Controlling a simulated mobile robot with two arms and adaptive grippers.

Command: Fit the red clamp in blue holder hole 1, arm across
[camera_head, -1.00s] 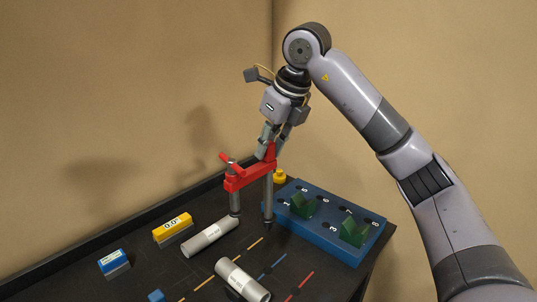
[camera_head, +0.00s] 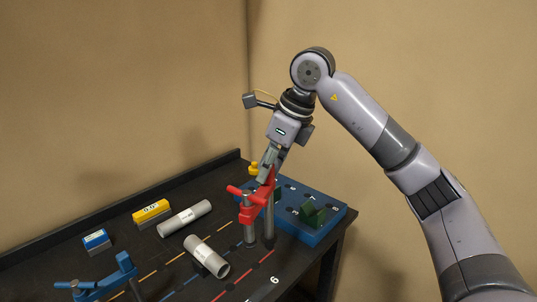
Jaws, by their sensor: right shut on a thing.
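The red clamp (camera_head: 246,212) has a red arm and grey posts and hangs upright from my right gripper (camera_head: 267,173). The gripper is shut on its red upper end. The clamp is in front of the left end of the blue holder (camera_head: 322,232), and its lower post ends overlap the dark table in the picture. I cannot tell whether they touch the table. The holder has numbered holes and green blocks (camera_head: 313,214) on top. Its hole 1 is hidden behind the clamp. My left gripper is not in view.
A blue clamp (camera_head: 95,286) shows at the lower left. Two grey cylinders (camera_head: 184,219) (camera_head: 207,256), a yellow block (camera_head: 151,211) and a blue block (camera_head: 96,239) lie on the black table (camera_head: 180,250). A yellow knob (camera_head: 254,168) is behind the clamp. Coloured lines mark the table.

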